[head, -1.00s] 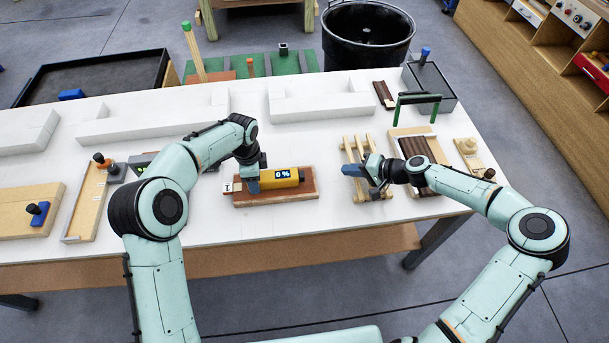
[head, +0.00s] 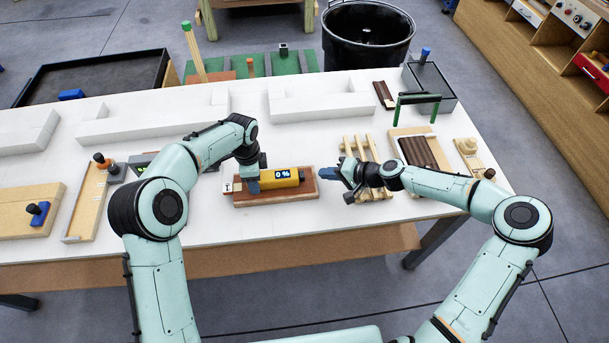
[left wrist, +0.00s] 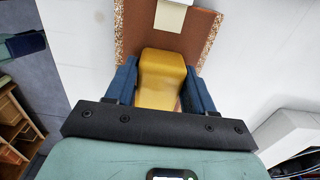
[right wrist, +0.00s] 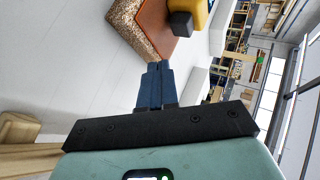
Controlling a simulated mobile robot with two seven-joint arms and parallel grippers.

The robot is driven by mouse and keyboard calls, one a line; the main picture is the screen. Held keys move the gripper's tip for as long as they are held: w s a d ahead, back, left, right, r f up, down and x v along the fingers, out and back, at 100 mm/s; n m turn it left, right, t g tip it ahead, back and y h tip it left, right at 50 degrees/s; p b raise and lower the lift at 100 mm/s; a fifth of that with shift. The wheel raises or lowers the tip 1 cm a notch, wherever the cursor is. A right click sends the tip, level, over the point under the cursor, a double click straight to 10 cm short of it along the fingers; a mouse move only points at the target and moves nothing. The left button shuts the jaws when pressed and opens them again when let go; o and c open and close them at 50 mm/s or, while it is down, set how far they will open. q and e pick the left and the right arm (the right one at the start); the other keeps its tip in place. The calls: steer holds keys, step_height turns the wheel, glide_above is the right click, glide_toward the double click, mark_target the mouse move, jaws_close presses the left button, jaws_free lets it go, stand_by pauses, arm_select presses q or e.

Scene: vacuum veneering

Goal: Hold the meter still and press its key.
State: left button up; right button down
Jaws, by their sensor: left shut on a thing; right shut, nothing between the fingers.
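The yellow meter (head: 284,178) lies on a reddish-brown veneered board (head: 270,197); its display reads 0 %. My left gripper (head: 253,184) is shut on the meter's left part. The left wrist view shows the yellow body (left wrist: 160,75) between both fingers. My right gripper (head: 335,180) is shut and empty, apart from the meter, to the right of the board. In the right wrist view, its closed fingertips (right wrist: 158,68) point toward the board's edge (right wrist: 137,28). A dark block (right wrist: 181,25) stands out from the meter's end there; I cannot tell whether it is the key.
A white tag marked T (head: 228,187) lies at the board's left end. A slatted wooden rack (head: 371,185) is beneath and beside my right gripper. A tray with dark strips (head: 427,152) lies to the right. White table is clear in front of the board.

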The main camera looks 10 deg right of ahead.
mark_target(314, 181)
steer(key=shift+a, duration=1.2)
steer(key=shift+a, duration=0.1)
stand_by(1.1)
steer(key=shift+a, duration=0.3)
steer(key=shift+a, duration=0.6)
stand_by(0.9)
steer(key=shift+d, duration=1)
steer(key=shift+d, duration=0.1)
steer(key=shift+d, duration=2.4)
